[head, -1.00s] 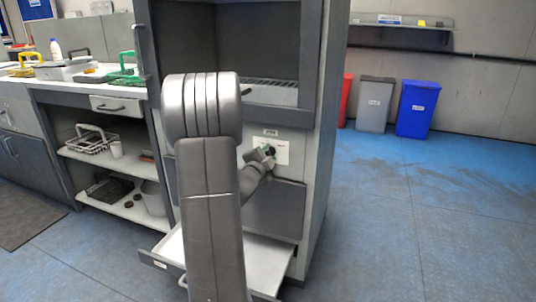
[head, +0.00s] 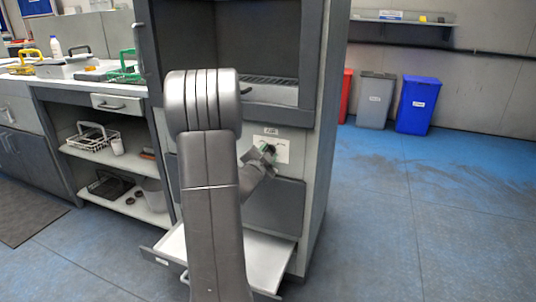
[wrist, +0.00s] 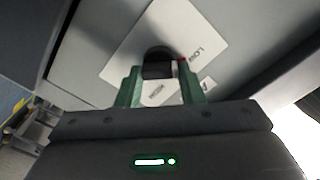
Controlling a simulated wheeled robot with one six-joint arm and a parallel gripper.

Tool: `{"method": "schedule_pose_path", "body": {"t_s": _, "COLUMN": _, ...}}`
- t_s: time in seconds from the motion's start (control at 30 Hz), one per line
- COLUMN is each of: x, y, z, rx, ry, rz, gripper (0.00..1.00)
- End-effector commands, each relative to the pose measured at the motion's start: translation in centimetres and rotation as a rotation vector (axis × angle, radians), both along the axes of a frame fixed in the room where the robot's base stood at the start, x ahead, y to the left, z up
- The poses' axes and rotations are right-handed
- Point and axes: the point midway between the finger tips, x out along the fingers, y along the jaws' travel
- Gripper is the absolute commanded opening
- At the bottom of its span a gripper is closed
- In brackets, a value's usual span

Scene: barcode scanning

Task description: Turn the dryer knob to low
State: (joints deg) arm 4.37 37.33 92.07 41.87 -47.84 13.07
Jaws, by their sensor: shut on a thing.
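The black dryer knob (wrist: 157,60) sits on a white label plate (wrist: 130,60) on the dryer's grey front. Printed words show on the plate, and one reads like "LOW". A small red mark shows at the knob's right side in the wrist view. My gripper (wrist: 160,82) has green fingers, one on each side of the knob, and is shut on it. In the head view my gripper (head: 267,151) is at the plate (head: 284,151), and the knob is mostly hidden by it.
Below the knob an open drawer (head: 270,262) juts out from the dryer. The dark dryer opening (head: 270,40) is above. Shelves with baskets (head: 92,137) stand left. Blue floor (head: 430,200) is clear at right, with bins (head: 417,105) behind.

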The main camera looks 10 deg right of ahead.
Motion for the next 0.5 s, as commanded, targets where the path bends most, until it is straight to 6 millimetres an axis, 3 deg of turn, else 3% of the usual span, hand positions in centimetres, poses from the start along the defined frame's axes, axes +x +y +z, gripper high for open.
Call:
{"method": "schedule_pose_path", "body": {"t_s": 0.07, "x": -0.04, "y": 0.0, "z": -0.09, "rx": 0.0, "ry": 0.002, "rz": 0.0, "gripper": 0.12}}
{"method": "schedule_pose_path", "body": {"t_s": 0.1, "x": -0.04, "y": 0.0, "z": -0.09, "rx": 0.0, "ry": 0.002, "rz": 0.0, "gripper": 0.42}}
{"method": "schedule_pose_path", "body": {"t_s": 0.17, "x": -0.03, "y": 0.0, "z": -0.08, "rx": 0.0, "ry": 0.002, "rz": 0.0, "gripper": 0.54}}
{"method": "schedule_pose_path", "body": {"t_s": 0.5, "x": -0.23, "y": 0.17, "z": 0.0, "rx": 0.001, "ry": 0.001, "rz": 0.0, "gripper": 0.55}}
